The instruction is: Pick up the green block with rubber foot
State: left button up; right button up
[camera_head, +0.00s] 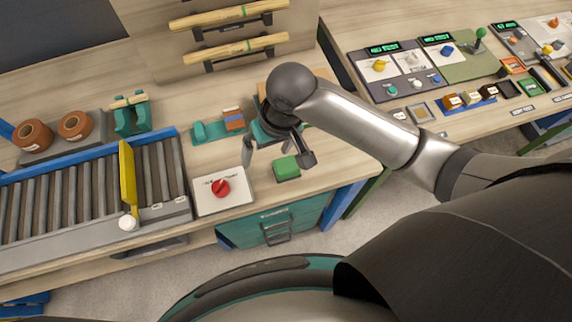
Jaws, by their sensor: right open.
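The green block (286,168) rests on the wooden bench top near its front edge, just right of a white plate with a red knob. Its underside is hidden, so I cannot see a rubber foot. My right gripper (278,157) is above and behind the block, its fingers spread apart and nothing between them. One finger is left of the block, and the other is near its upper right side. I cannot tell the exact height of the fingers over the block. My left gripper is not in view.
The white plate with its red knob (221,187) sits close on the left. Behind it is a teal holder (207,132) with small blocks. A roller conveyor (90,195) with a yellow gate (128,172) fills the left. A teal drawer (272,226) is below the bench edge.

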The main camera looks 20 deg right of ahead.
aim_at(287, 163)
jog(key=w+d+r+m+g+h, duration=0.1)
jog(key=w+d+r+m+h, duration=0.15)
jog(key=d, duration=0.25)
jog(key=shift+n, duration=0.45)
jog(key=f, duration=0.5)
jog(key=f+b, duration=0.1)
jog(key=f, duration=0.4)
jog(key=s+f, duration=0.1)
jog(key=f, duration=0.4)
jog(key=shift+a+f+b, duration=0.1)
jog(key=shift+a+b, duration=0.1)
jog(key=shift+b, duration=0.2)
jog(key=shift+c, duration=0.4)
jog(key=c, duration=1.3)
jog(key=shift+o, duration=0.2)
notch_tip(287, 163, up, 20)
jog(key=p, duration=0.3)
